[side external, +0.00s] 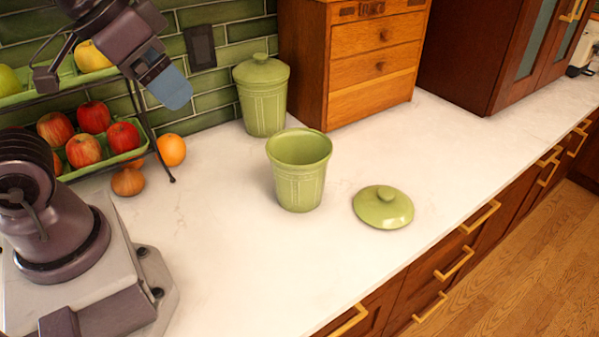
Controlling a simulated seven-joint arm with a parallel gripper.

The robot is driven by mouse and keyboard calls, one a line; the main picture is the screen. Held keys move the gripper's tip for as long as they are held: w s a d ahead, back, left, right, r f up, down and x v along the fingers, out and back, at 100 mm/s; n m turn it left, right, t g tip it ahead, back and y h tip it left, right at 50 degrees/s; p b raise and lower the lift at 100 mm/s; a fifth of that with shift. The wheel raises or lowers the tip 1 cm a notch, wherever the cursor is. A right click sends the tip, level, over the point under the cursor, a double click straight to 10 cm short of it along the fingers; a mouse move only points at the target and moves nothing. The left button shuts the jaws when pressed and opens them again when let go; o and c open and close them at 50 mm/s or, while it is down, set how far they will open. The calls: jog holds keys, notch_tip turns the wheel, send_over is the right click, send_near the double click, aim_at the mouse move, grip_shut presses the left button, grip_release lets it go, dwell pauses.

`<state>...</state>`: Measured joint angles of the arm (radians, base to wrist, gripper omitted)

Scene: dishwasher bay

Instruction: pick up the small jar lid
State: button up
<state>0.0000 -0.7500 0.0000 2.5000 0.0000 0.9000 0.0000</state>
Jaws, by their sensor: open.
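A round green lid (384,212) with a small knob lies knob-up on the white counter. An open green jar (300,185) stands upright just left of it, apart from it. A second green jar (263,105) stands further back against the tiles with its own lid (261,70) on. My gripper (174,92) is at the upper left, raised above the counter near the fruit rack, far from the loose lid. Its blue-grey fingertip end points down to the right; it is open and no object shows in it.
A fruit rack (64,175) with apples stands at the left; an orange (171,150) and an onion (128,182) sit beside it. A wooden drawer box (372,65) stands behind the jars. The counter (250,270) is clear around the loose lid, near its front edge.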

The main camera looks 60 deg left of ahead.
jog(key=shift+o, duration=0.9)
jog(key=n+g, duration=0.4)
jog(key=n, duration=0.2)
send_over(387, 192)
notch_tip(387, 192, down, 21)
jog(key=shift+n+y, duration=0.4)
notch_tip(387, 192, down, 13)
jog(key=shift+w+r, duration=0.1)
jog(key=shift+r, duration=0.1)
